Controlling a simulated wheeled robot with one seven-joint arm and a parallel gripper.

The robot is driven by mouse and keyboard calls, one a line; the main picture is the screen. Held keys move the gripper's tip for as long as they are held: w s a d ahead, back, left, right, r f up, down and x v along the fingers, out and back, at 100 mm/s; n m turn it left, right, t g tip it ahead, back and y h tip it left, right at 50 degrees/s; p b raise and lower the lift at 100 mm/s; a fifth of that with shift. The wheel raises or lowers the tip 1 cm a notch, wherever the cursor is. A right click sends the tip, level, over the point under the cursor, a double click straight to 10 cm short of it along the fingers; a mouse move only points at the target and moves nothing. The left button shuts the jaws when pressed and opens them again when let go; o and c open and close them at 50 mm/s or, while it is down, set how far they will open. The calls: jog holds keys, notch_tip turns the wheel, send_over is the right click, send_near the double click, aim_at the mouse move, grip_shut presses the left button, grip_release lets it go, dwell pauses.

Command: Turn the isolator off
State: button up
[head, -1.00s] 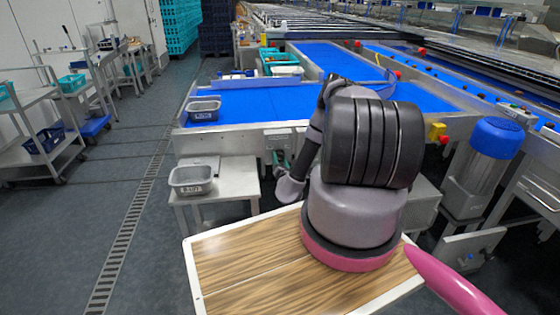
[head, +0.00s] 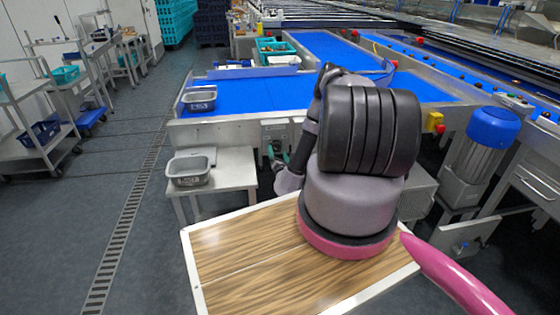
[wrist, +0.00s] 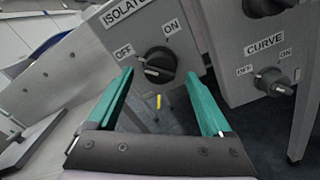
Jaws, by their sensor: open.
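The isolator (wrist: 126,12) is a grey panel labelled ISOLATOR, with OFF at the left and ON at the right of a round black knob (wrist: 160,64). A pale mark shows on the knob's left side; I cannot tell for sure which label it points to. My gripper (wrist: 158,76) is open, its teal fingers on either side of the knob in the picture, with nothing between them. Contact with the knob cannot be told. In the head view my gripper (head: 278,157) is just below the small panel (head: 275,131) on the conveyor's front side.
A second knob (wrist: 273,82) labelled CURVE is to the right, with another dark knob above it. A steel side table (head: 228,172) with a grey bin (head: 189,170) stands left of my gripper. The blue conveyor (head: 260,95) lies above.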

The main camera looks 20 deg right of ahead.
jog(key=v, duration=0.8)
